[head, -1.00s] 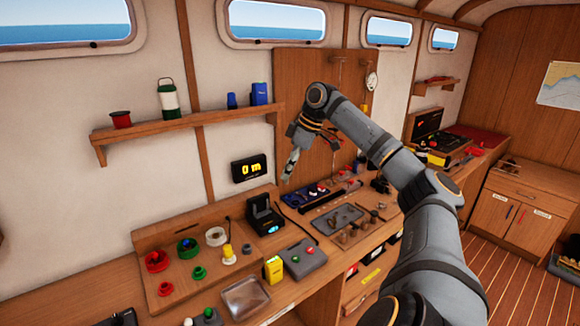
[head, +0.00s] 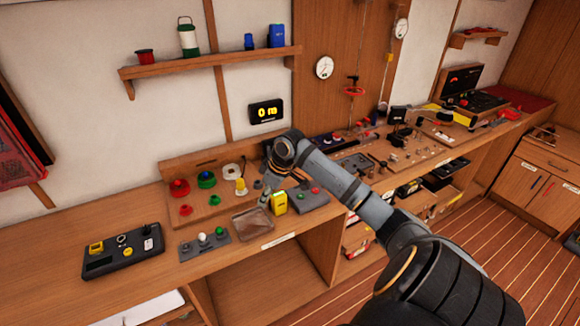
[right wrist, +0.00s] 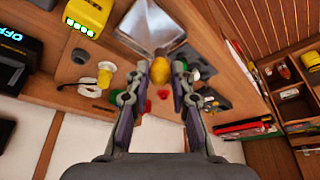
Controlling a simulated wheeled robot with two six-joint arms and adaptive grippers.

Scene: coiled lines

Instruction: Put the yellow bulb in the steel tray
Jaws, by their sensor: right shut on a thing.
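The steel tray (head: 254,225) is a shallow square metal tray on the bench, and it also shows at the top of the right wrist view (right wrist: 150,28). Its visible floor looks empty. My right gripper (head: 264,199) hangs over the bench beside the tray's back edge in the head view. In the right wrist view the right gripper (right wrist: 160,74) is shut on the yellow bulb (right wrist: 160,70), held between its fingertips. The tray shows just beyond the bulb there. The bulb is not clear in the head view. My left gripper is not in view.
A yellow box (head: 279,202) stands right of the tray. A grey block with coloured knobs (head: 204,246) lies to its left. Behind are red and green spools, a white spool (head: 232,171) and a yellow-and-white piece (head: 240,187).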

